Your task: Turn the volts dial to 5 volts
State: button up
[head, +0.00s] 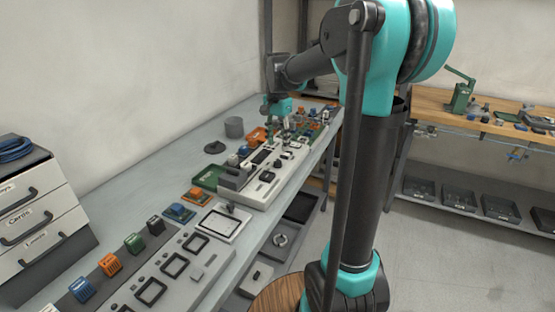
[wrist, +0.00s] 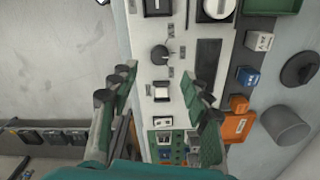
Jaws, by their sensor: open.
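A white control panel (wrist: 150,28) fills the middle of the wrist view. A round dark dial (wrist: 160,54) with a pointer sits on it, with small marks around it too small to read. Part of another dial (wrist: 217,8) shows at the top edge. I cannot read which one is marked volts. My gripper (wrist: 160,84) is open and empty over the panel, its fingers either side of the panel's lower part, apart from the dial. In the head view my gripper (head: 281,122) is over the far part of the bench, and the dial is too small to make out.
The grey bench (head: 125,187) carries panels and several coloured blocks. A grey cylinder (wrist: 286,125) and an orange block (wrist: 238,127) stand right of my gripper in the wrist view. A drawer cabinet (head: 40,215) stands at the left. Open floor lies right of the bench.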

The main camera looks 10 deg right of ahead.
aim_at(278, 161)
notch_tip(278, 161, down, 8)
jog(key=shift+r, duration=0.25)
grip_shut()
dwell(0.4)
jog(key=shift+n, duration=0.3)
jog(key=n, duration=1.1)
jog(key=shift+n, duration=0.3)
dwell(0.4)
